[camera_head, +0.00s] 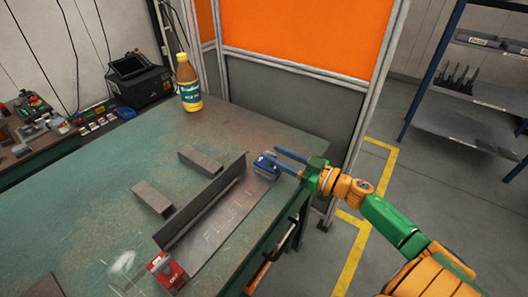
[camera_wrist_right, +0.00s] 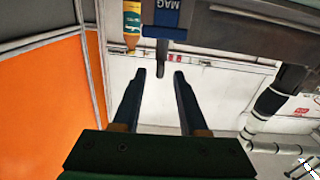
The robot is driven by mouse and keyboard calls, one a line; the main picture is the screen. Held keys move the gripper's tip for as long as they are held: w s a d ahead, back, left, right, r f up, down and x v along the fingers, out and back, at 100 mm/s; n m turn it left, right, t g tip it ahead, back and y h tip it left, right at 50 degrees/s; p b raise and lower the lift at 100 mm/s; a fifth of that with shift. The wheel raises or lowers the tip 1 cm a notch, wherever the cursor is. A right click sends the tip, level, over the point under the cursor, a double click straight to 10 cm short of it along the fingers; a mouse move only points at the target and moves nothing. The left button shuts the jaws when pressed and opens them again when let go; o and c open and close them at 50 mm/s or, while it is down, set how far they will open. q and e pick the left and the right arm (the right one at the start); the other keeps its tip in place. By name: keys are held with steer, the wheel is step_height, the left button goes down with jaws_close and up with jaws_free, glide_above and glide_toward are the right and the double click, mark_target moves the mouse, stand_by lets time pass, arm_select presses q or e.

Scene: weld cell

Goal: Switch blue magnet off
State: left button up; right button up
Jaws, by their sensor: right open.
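The blue magnet (camera_head: 265,166) sits at the right end of the upright dark metal piece on the table, and its blue body with "MAG" lettering also shows in the wrist view (camera_wrist_right: 168,20). A dark lever or knob (camera_wrist_right: 162,60) sticks out of it. My right gripper (camera_head: 277,158) is open beside the magnet, coming from the right. In the right wrist view its two fingertips (camera_wrist_right: 159,73) lie on either side of the lever's end in the picture; I cannot tell whether they touch it. The lever's setting is unclear. My left gripper is not in view.
A red magnet (camera_head: 166,270) stands at the near end of the upright metal piece (camera_head: 205,203), beside a marked flat plate (camera_head: 222,231). Two loose bars lie behind. A yellow bottle (camera_head: 188,82) stands at the table's far edge. An orange-and-grey partition (camera_head: 300,40) rises behind.

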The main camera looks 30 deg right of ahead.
mark_target(270, 152)
steer(key=x, duration=0.3)
steer(key=shift+w+f, duration=0.1)
steer(key=shift+f, duration=0.05)
jaws_close()
